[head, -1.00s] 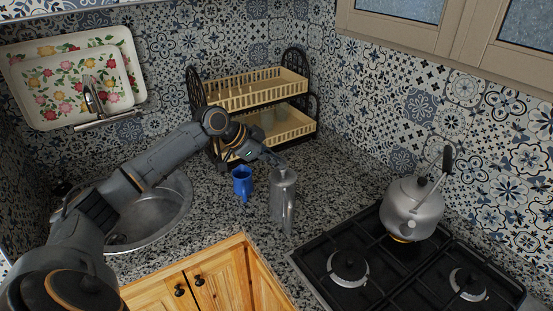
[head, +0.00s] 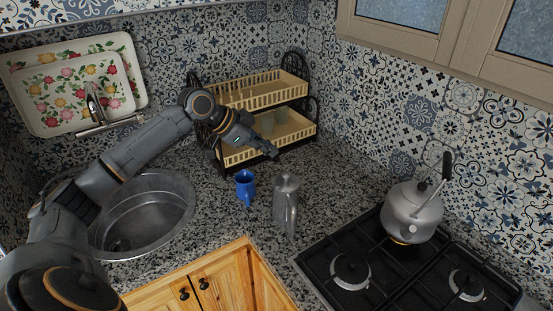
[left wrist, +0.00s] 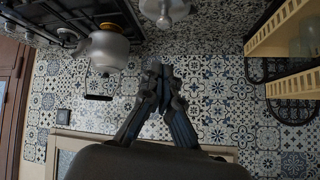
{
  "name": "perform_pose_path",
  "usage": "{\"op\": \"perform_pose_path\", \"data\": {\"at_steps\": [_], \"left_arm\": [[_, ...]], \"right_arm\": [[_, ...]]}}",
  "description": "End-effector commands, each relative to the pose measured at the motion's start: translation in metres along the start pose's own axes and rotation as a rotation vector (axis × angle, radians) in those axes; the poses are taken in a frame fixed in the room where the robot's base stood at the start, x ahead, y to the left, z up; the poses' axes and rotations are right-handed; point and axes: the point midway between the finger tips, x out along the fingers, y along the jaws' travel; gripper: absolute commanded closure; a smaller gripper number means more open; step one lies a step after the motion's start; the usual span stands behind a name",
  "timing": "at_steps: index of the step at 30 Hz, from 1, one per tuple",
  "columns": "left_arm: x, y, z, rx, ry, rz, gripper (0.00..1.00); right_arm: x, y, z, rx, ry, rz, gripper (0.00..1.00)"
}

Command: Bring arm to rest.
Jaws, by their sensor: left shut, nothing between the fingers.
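My left arm reaches in from the left over the sink, and its gripper (head: 270,151) is in the air in front of the dish rack. It is shut and empty. In the left wrist view the gripper (left wrist: 160,70) shows with its fingertips together and nothing between them. My right gripper is not in view.
A blue cup (head: 245,184) and a metal pitcher (head: 285,203) stand on the granite counter below the gripper. A two-tier dish rack (head: 262,95) is behind it. A kettle (head: 412,211) is on the black stove (head: 350,268). The sink (head: 150,215) lies under my arm.

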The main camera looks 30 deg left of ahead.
Motion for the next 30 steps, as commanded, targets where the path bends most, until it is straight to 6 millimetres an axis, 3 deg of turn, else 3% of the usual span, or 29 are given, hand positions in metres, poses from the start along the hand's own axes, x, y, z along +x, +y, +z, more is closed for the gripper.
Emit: {"op": "perform_pose_path", "data": {"at_steps": [3, 9, 19, 22, 25, 30], "left_arm": [[-0.021, -0.003, 0.003, 0.003, -0.001, -0.004, 1.00], [-0.049, -0.006, 0.002, 0.001, 0.000, -0.002, 1.00], [-0.053, -0.004, 0.002, 0.001, -0.004, 0.004, 1.00], [-0.033, 0.009, 0.012, -0.001, -0.032, 0.025, 1.00], [0.006, 0.040, 0.036, -0.004, -0.093, 0.064, 1.00], [0.083, 0.129, 0.092, -0.024, -0.221, 0.122, 1.00]], "right_arm": [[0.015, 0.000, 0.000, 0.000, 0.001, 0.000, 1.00], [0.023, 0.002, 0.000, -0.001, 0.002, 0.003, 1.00], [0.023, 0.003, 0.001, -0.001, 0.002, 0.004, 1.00], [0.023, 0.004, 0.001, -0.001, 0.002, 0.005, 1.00], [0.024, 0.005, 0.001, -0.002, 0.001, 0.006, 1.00], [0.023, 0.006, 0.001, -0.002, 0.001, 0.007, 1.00]]}}
